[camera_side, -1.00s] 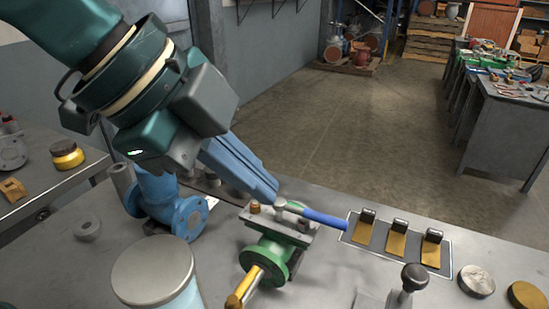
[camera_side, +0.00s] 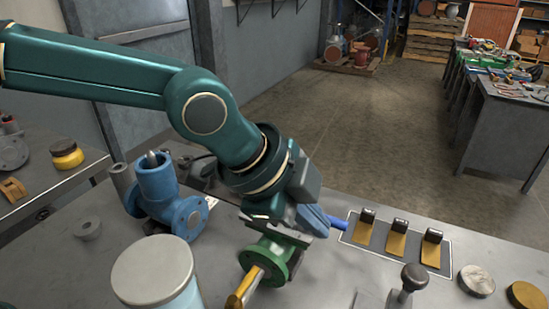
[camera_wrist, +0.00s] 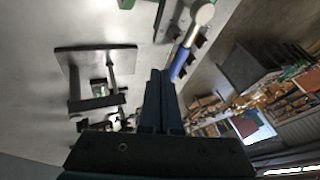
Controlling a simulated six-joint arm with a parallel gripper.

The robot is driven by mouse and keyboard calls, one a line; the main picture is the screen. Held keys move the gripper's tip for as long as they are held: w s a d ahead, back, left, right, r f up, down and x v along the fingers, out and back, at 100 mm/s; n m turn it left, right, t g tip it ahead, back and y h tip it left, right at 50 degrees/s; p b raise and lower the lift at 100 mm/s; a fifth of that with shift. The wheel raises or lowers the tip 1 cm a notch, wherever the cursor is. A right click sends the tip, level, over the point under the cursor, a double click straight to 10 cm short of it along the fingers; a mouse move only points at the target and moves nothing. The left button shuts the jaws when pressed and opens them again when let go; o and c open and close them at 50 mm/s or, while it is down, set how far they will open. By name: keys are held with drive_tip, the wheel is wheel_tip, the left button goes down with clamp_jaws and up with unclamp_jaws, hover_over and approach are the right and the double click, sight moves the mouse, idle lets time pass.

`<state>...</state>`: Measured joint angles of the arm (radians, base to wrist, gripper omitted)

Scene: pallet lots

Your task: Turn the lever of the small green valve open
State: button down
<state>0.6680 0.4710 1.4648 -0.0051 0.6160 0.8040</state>
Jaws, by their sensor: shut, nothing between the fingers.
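The small green valve (camera_side: 262,252) stands on the bench in the side view, with a yellow-ended stub towards the camera. Its lever has a blue grip (camera_side: 338,223) pointing right, toward the mats; the rest of the lever is hidden behind my gripper. My gripper (camera_side: 314,222) is shut and empty, low over the valve at the lever. In the wrist view my shut fingers (camera_wrist: 160,76) are just beside the blue grip (camera_wrist: 180,65), with the lever's silver hub (camera_wrist: 201,14) above. I cannot tell whether they touch it.
A larger blue valve (camera_side: 160,193) stands to the left. A pale round-topped container (camera_side: 153,270) is at the front. Several brown tabs on a panel (camera_side: 398,240) lie right of the lever, with a black-knobbed post (camera_side: 414,277) in front. Bench between them is bare.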

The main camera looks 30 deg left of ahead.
drive_tip(key=shift+w, duration=0.3)
drive_tip(key=shift+w+d+n+t, duration=0.15)
drive_tip(key=shift+w+n+t, duration=0.2)
drive_tip(key=shift+n, duration=0.15)
drive_tip(key=w+n+y, duration=0.1)
drive_tip(key=n, duration=0.1)
drive_tip(key=w+n+y, duration=0.1)
drive_tip(key=shift+w+d+f+n+t+y, duration=0.1)
drive_tip(key=shift+w+d+n+t+y, duration=0.05)
drive_tip(key=shift+w+n+t+y, duration=0.2)
drive_tip(key=w+a, duration=0.4)
drive_tip(key=w, duration=0.2)
drive_tip(key=shift+w, duration=0.15)
idle(0.7)
idle(0.3)
idle(0.5)
